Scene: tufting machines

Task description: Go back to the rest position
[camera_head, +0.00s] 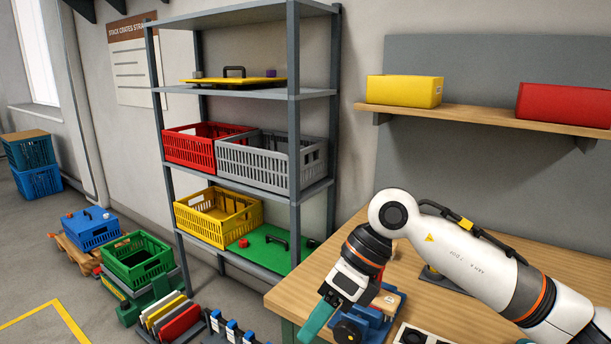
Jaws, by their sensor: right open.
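My right arm (470,255) comes in from the right, over the wooden workbench (310,275). My right gripper (330,322) points down at the bench's front edge. It is open, with a teal finger showing on its left side. I see nothing held in it, though its far side is partly hidden. A blue fixture (378,318) with a dark round knob sits on the bench close beside and behind the gripper. I cannot tell whether they touch. My left gripper is out of view.
A grey shelf rack (294,130) holds red (190,150), grey (250,165) and yellow (205,215) crates. A green crate (135,270) and a blue crate (88,232) stand low at left. Above the bench, a wall shelf (480,115) holds yellow and red boxes.

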